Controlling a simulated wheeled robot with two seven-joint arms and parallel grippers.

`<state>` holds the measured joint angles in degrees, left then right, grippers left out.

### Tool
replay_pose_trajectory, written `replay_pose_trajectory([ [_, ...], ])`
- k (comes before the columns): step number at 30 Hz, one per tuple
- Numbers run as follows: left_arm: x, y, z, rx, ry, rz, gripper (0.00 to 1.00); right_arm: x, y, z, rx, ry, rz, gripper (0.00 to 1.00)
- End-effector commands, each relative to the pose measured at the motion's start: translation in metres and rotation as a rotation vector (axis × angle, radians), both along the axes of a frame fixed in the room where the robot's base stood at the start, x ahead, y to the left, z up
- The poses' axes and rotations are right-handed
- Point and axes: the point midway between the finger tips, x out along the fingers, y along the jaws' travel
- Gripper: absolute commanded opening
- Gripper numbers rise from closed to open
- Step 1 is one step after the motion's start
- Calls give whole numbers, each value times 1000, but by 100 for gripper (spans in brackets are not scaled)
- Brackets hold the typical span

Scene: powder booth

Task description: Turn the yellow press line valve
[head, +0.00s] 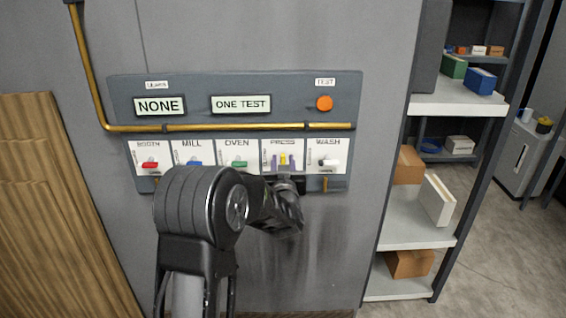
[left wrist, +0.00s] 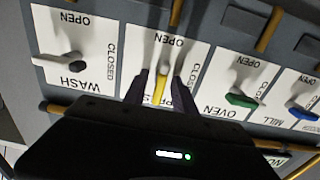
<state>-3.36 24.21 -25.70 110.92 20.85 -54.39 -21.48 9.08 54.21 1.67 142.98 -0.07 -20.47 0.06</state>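The yellow press valve handle (head: 283,159) is on the white PRESS card of the grey wall panel. It also shows in the left wrist view (left wrist: 160,88). My left gripper (head: 283,163) is at this handle, with one dark finger on each side. In the left wrist view the fingers (left wrist: 160,84) stand apart, with white card visible between each finger and the yellow handle. The gripper is open around the handle, not clamped on it. The lower part of the PRESS card is hidden behind my gripper in the head view. My right gripper is not in view.
Neighbouring valves are the green OVEN handle (head: 239,164) and the white-and-black WASH handle (head: 328,162); blue MILL and red BOOTH (head: 150,165) are farther left. A brass pipe (head: 230,127) runs above the cards. An orange TEST button (head: 324,103) is upper right. Shelves (head: 455,105) stand right.

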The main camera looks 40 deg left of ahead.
Motion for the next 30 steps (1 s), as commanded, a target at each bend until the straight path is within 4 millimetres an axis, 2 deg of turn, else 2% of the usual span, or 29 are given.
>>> replay_pose_trajectory([
  [1, 0, 0, 0, 0, 0, 0, 29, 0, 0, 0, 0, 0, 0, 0],
  [12, 0, 0, 0, 0, 0, 0, 0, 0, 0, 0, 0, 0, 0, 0],
  [30, 0, -1, 0, 23, 18, -1, 0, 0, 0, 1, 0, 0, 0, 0],
])
